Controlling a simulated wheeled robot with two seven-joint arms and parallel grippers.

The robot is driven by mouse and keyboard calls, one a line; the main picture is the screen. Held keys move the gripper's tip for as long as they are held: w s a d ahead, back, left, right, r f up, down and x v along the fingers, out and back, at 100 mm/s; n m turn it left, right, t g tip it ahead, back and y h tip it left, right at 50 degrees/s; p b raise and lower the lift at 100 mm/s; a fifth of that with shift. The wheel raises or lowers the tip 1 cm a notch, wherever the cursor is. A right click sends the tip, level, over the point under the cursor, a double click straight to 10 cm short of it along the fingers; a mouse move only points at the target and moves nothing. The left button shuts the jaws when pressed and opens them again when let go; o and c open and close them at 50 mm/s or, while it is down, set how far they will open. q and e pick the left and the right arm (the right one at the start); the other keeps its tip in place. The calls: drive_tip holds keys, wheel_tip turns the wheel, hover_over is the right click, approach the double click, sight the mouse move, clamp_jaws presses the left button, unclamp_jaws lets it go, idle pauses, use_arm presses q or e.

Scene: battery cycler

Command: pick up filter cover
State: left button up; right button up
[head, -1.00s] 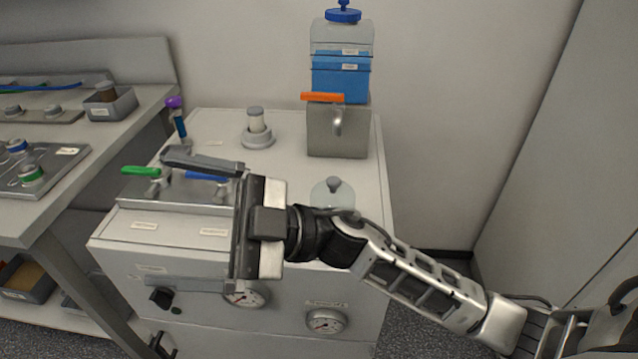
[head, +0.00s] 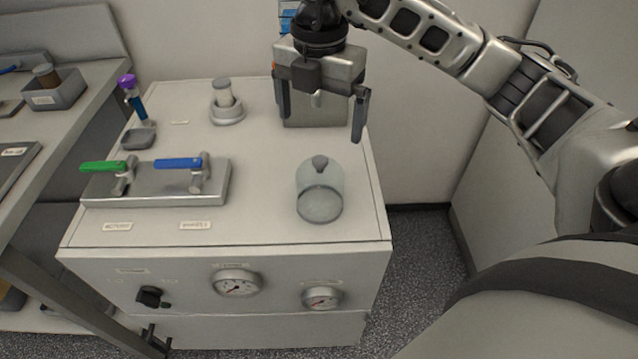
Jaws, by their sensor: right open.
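The filter cover, a clear dome with a dark knob on top (head: 320,190), stands upright on the right part of the white cabinet top (head: 265,215). My right gripper (head: 322,120) is open and points down, its two fingers spread wide. In the picture it is above and behind the dome, with nothing between the fingers and clear of the knob. My left gripper is out of view.
A metal plate with green and blue lever valves (head: 155,185) lies at the front left of the cabinet. A purple-capped tube (head: 131,95) stands behind it. A grey metal container (head: 315,110) stands behind my right gripper. The top around the dome is clear.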

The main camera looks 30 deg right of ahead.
sight(319, 159)
wheel_tip(319, 159, down, 10)
drive_tip(key=shift+w+d+f+p, duration=0.1)
drive_tip(key=shift+w+p, duration=0.05)
drive_tip(key=shift+p, duration=0.45)
drive_tip(key=c, duration=1.2)
